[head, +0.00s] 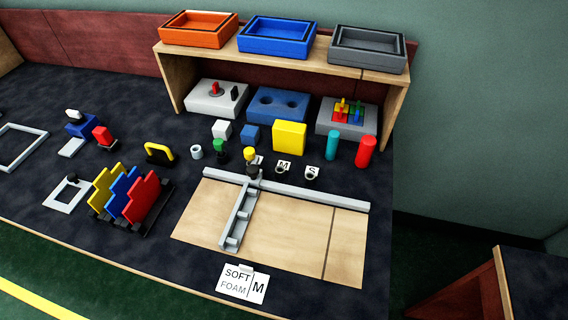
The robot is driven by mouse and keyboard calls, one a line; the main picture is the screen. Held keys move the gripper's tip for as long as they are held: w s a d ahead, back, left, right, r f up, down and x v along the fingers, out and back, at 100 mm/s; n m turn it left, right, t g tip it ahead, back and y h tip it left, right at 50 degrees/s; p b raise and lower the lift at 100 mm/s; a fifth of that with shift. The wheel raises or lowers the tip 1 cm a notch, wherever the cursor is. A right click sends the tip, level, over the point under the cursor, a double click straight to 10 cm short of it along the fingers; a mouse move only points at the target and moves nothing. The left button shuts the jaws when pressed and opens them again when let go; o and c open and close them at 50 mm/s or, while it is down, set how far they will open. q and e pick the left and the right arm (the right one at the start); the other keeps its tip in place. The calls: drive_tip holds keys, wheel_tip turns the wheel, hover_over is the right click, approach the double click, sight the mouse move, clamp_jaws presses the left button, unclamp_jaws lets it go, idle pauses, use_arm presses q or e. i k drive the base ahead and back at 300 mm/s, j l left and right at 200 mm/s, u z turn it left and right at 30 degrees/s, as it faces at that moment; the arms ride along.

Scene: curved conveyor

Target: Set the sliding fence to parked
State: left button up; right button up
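The sliding fence (235,220) is a grey bar with small blocks along it. It lies across a light wooden board (285,238), left of the board's middle. Its far end meets a grey rail (325,196) along the board's back edge. A dark knob (253,172) stands at that junction. A thin dark line crosses the board well to the right of the fence. No parked mark is readable. Neither of my grippers shows in the head view.
A card reading SOFT FOAM M (242,283) lies at the board's front edge. A rack of coloured plates (130,198) stands left of the board. Blocks, cylinders and small tagged pieces stand behind the rail. A wooden shelf (398,100) with trays is at the back.

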sight(232, 236)
drive_tip(key=j+z, duration=0.35)
drive_tip(key=j, duration=0.2)
drive_tip(key=j+z, duration=0.3)
drive_tip(key=j, duration=0.25)
drive_tip(key=j+z, duration=0.35)
drive_tip(key=j, duration=0.15)
